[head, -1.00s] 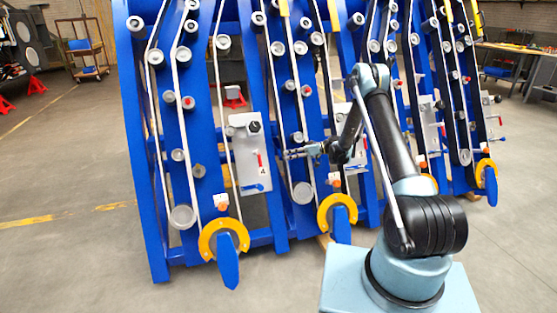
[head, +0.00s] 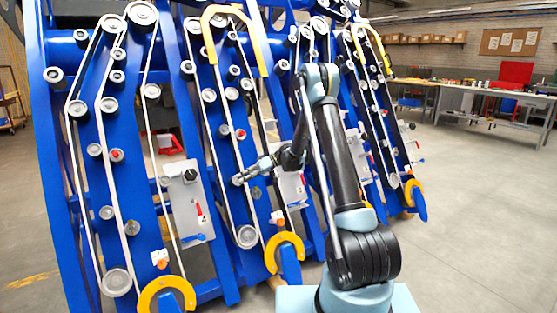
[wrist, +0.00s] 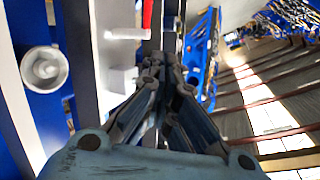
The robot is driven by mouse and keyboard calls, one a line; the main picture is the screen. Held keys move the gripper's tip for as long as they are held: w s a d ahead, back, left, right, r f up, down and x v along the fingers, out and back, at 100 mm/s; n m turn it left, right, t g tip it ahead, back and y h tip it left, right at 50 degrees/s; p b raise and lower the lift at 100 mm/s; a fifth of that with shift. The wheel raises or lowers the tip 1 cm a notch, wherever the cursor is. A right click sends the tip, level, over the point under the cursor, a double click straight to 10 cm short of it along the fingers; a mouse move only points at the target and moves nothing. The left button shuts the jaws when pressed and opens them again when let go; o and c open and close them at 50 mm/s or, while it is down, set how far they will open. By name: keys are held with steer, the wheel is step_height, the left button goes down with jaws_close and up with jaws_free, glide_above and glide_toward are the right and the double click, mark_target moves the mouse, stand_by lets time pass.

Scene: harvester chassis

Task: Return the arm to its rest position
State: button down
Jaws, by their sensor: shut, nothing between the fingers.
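My arm (head: 335,150) rises from its pale blue base in the head view, bent at a high elbow, with the forearm reaching down and left. My gripper (head: 240,179) is in front of the blue harvester chassis (head: 170,230). In the wrist view the two fingers of my gripper (wrist: 170,62) lie together and hold nothing. A grey roller (wrist: 44,69) and a red handle (wrist: 147,14) show beyond them. I cannot tell the exact gap between my gripper and the chassis.
White belts and rollers run along the chassis. A grey panel (head: 187,205) with red and blue handles is left of my gripper. Yellow curved guards (head: 166,292) stick out low in front. A workbench (head: 490,97) stands at the back right, with open floor before it.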

steer(key=s+d+r+m+t+h, duration=0.2)
steer(key=s+d+r+m+h, duration=0.15)
steer(key=s+d+r, duration=0.5)
steer(key=s+d+r+m+t+h, duration=0.2)
steer(key=s+d+r+m+h, duration=0.3)
steer(key=s+d, duration=0.6)
steer(key=s+d+f+m+h, duration=0.1)
steer(key=s+d+f, duration=0.2)
steer(key=s+d, duration=0.2)
steer(key=s+d+f+m+t+h, duration=0.1)
steer(key=s+d, duration=0.5)
steer(key=s, duration=0.6)
steer(key=s+d+f+m+t+h, duration=0.1)
steer(key=s+d+f, duration=0.3)
steer(key=s, duration=0.4)
steer(key=shift+s+d+f+m+h, duration=0.2)
steer(key=shift+d+f+m+h, duration=0.2)
steer(key=shift+d+m+h, duration=0.35)
steer(key=shift+w+f, duration=0.2)
steer(key=shift+w, duration=0.25)
